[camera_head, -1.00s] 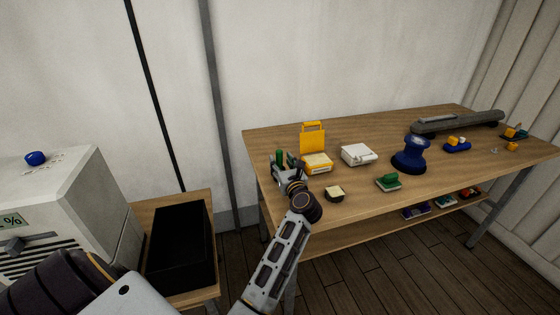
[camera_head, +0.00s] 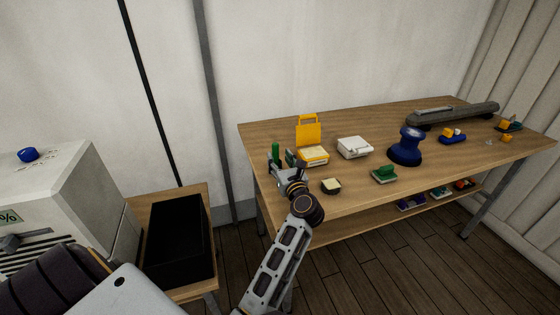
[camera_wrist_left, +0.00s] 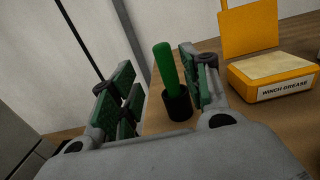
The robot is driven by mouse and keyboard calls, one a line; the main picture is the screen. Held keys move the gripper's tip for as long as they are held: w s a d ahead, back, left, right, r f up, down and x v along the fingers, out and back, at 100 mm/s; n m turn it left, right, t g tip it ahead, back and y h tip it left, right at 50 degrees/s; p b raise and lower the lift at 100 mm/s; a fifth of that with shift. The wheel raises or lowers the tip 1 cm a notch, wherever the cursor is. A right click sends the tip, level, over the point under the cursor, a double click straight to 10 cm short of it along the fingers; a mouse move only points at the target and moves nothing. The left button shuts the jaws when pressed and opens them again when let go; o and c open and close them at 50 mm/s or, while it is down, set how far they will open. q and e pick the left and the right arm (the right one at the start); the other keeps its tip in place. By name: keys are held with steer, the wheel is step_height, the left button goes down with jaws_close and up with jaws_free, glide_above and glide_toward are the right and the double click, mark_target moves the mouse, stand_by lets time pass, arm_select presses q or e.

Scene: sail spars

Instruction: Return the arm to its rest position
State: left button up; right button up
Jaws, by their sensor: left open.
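My left gripper (camera_head: 283,161) is open and empty at the left front of the workbench (camera_head: 390,125). A green-handled tool (camera_head: 276,151) stands upright in a small black cup just beyond it. In the left wrist view, my green-padded fingers (camera_wrist_left: 156,88) are spread wide. The green handle (camera_wrist_left: 165,66) and its black cup (camera_wrist_left: 177,104) show in the gap, close to the right finger. I cannot tell their exact distance from the pads. My right gripper is not in view.
A white box (camera_head: 354,147), green block (camera_head: 384,174) and blue winch (camera_head: 406,148) lie further right. A black bin (camera_head: 175,240) stands left.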

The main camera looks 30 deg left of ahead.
mark_target(277, 153)
arm_select(q)
steer(key=shift+s+d+f+h, duration=0.1)
steer(key=shift+d+f+h, duration=0.2)
steer(key=shift+d+f, duration=0.45)
steer(key=shift+r+x, duration=0.1)
steer(key=shift+x, duration=1.85)
steer(key=shift+r+x, duration=0.15)
steer(key=shift+x, duration=1.75)
steer(key=shift+s+a, duration=0.1)
steer(key=shift+r, duration=0.1)
